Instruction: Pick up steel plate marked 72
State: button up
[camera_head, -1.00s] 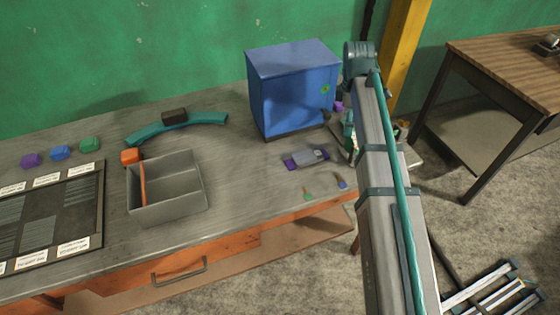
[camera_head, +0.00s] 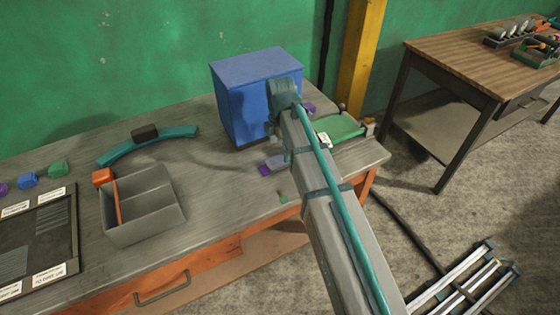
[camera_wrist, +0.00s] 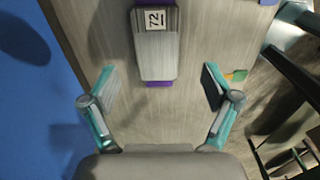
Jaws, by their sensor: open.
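The steel plate marked 72 (camera_wrist: 155,56) is a grey brushed rectangle with a white label, near the top centre of the wrist view. Purple (camera_wrist: 159,84) shows at its ends, apparently from something under it. In the head view the plate (camera_head: 275,162) lies on the bench in front of the blue cabinet, partly hidden by my arm. My gripper (camera_wrist: 160,82) is open and empty. In the wrist view its fingers stand wide apart, left and right of the plate's lower end, and do not touch it.
A blue cabinet (camera_head: 242,105) stands close behind and left; its blue side fills the wrist view's left (camera_wrist: 35,100). A small green-tipped item (camera_wrist: 236,75) lies near the right finger. A divided grey bin (camera_head: 145,222) and a teal arc (camera_head: 150,145) are further left.

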aim_at(280, 160)
jog(key=shift+w+f+p, duration=0.15)
jog(key=shift+f+p, duration=0.6)
jog(key=shift+f, duration=1.65)
jog(key=shift+c, duration=0.3)
grip_shut()
